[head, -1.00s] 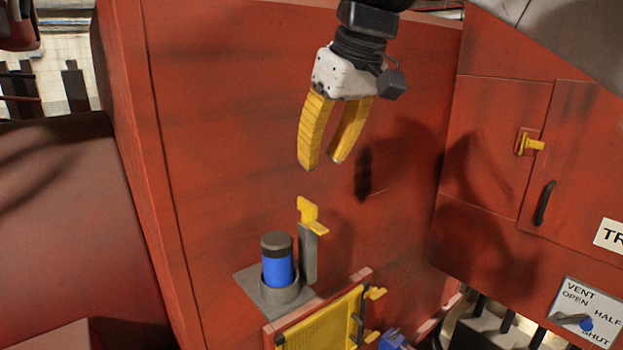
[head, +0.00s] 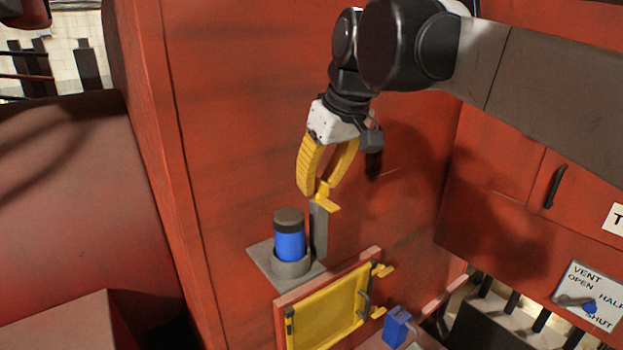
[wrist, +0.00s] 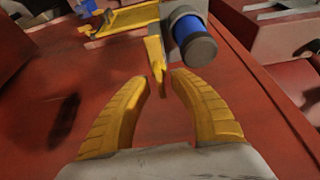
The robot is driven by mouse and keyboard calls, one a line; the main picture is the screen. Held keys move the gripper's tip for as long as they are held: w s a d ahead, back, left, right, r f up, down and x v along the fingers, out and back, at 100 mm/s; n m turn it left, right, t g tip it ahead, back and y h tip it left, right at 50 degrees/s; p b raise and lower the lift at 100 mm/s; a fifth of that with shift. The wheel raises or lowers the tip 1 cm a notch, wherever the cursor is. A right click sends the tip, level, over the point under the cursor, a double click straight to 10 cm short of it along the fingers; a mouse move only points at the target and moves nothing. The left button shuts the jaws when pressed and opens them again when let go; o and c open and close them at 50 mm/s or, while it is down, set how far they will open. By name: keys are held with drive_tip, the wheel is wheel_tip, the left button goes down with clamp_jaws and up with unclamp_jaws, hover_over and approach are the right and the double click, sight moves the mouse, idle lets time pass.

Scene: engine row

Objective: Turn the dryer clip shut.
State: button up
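The dryer clip (head: 328,203) is a small yellow piece on top of a grey post (head: 319,232), beside a blue canister with a dark cap (head: 289,245). My gripper (head: 314,188) points down at the clip, its yellow fingertips level with the clip's upper part. In the wrist view the clip (wrist: 154,56) reaches toward the gap between the fingertips (wrist: 164,76). The fingers are apart, with a narrow gap at the tips. I cannot tell whether a finger touches the clip. The clip's upper part is partly hidden by the fingers in the head view.
The canister stands in a grey cup on a bracket close by the post; it also shows in the wrist view (wrist: 190,35). Below is a yellow framed panel (head: 328,322) with yellow latches. A vent plate (head: 590,295) is at right. Red walls stand behind and to the right.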

clamp_jaws()
drive_tip(key=shift+m, duration=0.4)
drive_tip(key=m+h, duration=0.1)
drive_tip(key=m, duration=0.1)
drive_tip(key=shift+m+t, duration=0.3)
drive_tip(key=shift+m, duration=0.1)
drive_tip(key=m+h, duration=0.2)
drive_tip(key=m, duration=0.2)
drive_tip(key=shift+m+p, duration=0.3)
drive_tip(key=shift+p, duration=0.1)
drive_tip(key=m+h, duration=0.2)
drive_tip(key=m, duration=0.3)
drive_tip(key=shift+p, duration=0.3)
drive_tip(key=shift+m+g+h+p, duration=0.15)
drive_tip(key=shift+m+g+h, duration=0.2)
drive_tip(key=shift+m, duration=0.75)
drive_tip(key=shift+m+g+h+p, duration=0.15)
drive_tip(key=shift+m+g, duration=0.3)
drive_tip(key=shift+m, duration=0.65)
